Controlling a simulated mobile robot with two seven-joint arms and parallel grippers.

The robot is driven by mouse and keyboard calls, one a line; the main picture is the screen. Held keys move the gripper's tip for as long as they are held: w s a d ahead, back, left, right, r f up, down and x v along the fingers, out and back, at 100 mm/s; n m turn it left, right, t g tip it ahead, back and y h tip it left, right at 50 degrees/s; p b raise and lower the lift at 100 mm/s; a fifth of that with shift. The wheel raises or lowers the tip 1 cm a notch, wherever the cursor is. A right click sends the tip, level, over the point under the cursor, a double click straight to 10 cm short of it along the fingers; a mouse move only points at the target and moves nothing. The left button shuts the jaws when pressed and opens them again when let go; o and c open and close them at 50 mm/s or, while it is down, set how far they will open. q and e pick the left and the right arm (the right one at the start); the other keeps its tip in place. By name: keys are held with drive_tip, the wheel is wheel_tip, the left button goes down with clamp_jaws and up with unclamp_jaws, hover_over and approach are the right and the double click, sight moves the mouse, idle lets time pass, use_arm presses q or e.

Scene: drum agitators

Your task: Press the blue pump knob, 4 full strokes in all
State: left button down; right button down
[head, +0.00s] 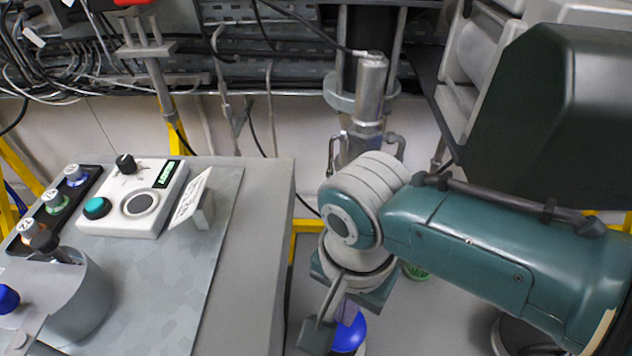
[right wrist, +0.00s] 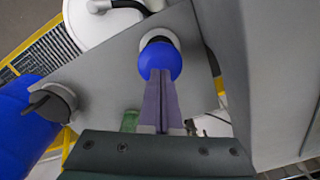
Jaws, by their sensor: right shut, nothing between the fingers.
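A round blue knob (head: 349,336) shows at the bottom of the head view, right of the grey bench, partly covered by my right gripper. In the right wrist view, a blue knob (right wrist: 160,61) with a pale collar sits straight ahead of the fingers. My right gripper (head: 346,308) is above the knob, pointing down, its purple fingers closed together with nothing between them. In the wrist view the fingertips (right wrist: 161,76) overlap the knob's near side; whether they touch it I cannot tell. My left gripper is not in view.
The bench (head: 262,250) carries a white control box (head: 133,196), a panel of knobs (head: 53,200) and a grey cylindrical container (head: 85,310). Another blue knob (head: 8,298) is at the left edge. A metal cylinder (head: 371,90) stands behind my right arm. A large blue object (right wrist: 25,125) is at the wrist view's left.

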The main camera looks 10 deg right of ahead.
drive_tip(key=shift+f, duration=0.1)
idle(0.5)
drive_tip(key=shift+f+b, duration=2.05)
drive_tip(key=shift+f, duration=0.25)
drive_tip(key=shift+r, duration=0.15)
drive_tip(key=shift+r+p, duration=2.2)
drive_tip(key=shift+p, duration=0.3)
drive_tip(key=shift+r, duration=0.1)
wheel_tip(320, 180, up, 6)
drive_tip(key=p, duration=0.6)
